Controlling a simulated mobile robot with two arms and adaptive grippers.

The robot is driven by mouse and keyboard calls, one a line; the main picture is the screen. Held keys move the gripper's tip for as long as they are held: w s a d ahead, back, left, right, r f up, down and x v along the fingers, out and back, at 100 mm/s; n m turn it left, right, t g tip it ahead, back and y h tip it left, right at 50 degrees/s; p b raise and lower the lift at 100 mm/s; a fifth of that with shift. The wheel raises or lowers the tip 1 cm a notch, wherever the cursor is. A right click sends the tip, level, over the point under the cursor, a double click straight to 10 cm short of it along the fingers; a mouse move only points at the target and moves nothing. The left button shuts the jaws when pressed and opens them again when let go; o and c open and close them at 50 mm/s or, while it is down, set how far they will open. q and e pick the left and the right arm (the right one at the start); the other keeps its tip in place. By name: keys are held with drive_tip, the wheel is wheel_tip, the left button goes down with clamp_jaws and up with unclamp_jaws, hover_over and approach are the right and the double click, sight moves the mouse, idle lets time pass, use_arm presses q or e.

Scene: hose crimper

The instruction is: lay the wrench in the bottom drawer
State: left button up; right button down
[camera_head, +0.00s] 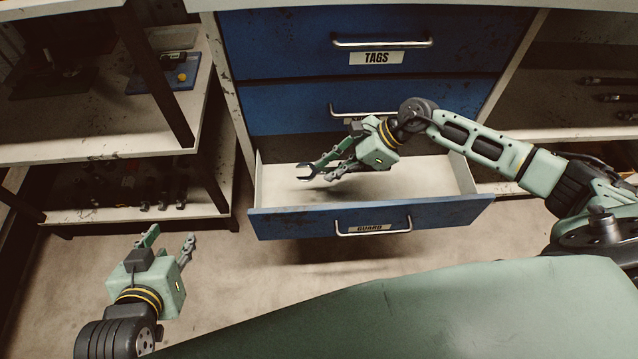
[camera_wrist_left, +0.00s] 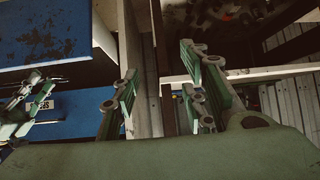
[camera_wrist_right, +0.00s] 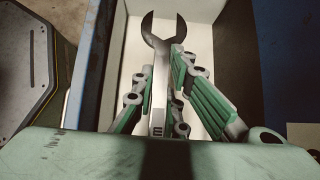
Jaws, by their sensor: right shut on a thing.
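The wrench (camera_wrist_right: 164,50) is dark grey metal with an open jaw. In the right wrist view it lies between the fingers of my right gripper (camera_wrist_right: 162,72), jaw pointing away, over the pale drawer inside. In the head view my right gripper (camera_head: 324,170) is at the open bottom drawer (camera_head: 285,224), and the wrench end (camera_head: 305,172) sticks out left of the fingers, above the drawer floor. I cannot tell whether the wrench touches the floor. My left gripper (camera_head: 171,240) is open and empty, left of the drawer; it also shows in the left wrist view (camera_wrist_left: 158,72).
The blue TAGS drawer (camera_head: 280,40) and the drawer below it (camera_head: 275,105) are shut above the open one. A shelf unit (camera_head: 120,145) stands at the left with several small items. A green surface (camera_head: 440,310) fills the front. The visible drawer floor looks empty.

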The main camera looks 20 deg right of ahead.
drive_tip(key=a+f, duration=0.2)
drive_tip(key=a, duration=0.1)
drive_tip(key=w+a+f, duration=0.1)
drive_tip(key=a, duration=0.1)
drive_tip(key=shift+w+b, duration=0.1)
drive_tip(key=shift+b, duration=0.2)
drive_tip(key=f, duration=0.1)
drive_tip(key=f+b, duration=0.1)
drive_tip(key=f, duration=0.2)
drive_tip(key=shift+a+f, duration=0.15)
drive_tip(key=shift+a, duration=0.2)
use_arm(q)
drive_tip(key=w+d+r+t+h, duration=0.2)
drive_tip(key=w+r+t, duration=0.3)
drive_tip(key=r, duration=0.5)
drive_tip(key=shift+w+d+r+t, duration=0.15)
drive_tip(key=shift+w+d+t, duration=0.15)
drive_tip(key=shift+d+t, duration=0.3)
drive_tip(key=shift+a, duration=0.1)
use_arm(e)
drive_tip(key=shift+f+b, duration=0.35)
drive_tip(key=shift+b, duration=0.2)
use_arm(q)
drive_tip(key=r, duration=0.1)
drive_tip(key=r+t, duration=0.2)
drive_tip(key=shift+w+d+r+h, duration=0.15)
drive_tip(key=shift+d+r+h, duration=0.1)
drive_tip(key=shift+r+h, duration=0.15)
use_arm(e)
drive_tip(key=shift+f, duration=0.1)
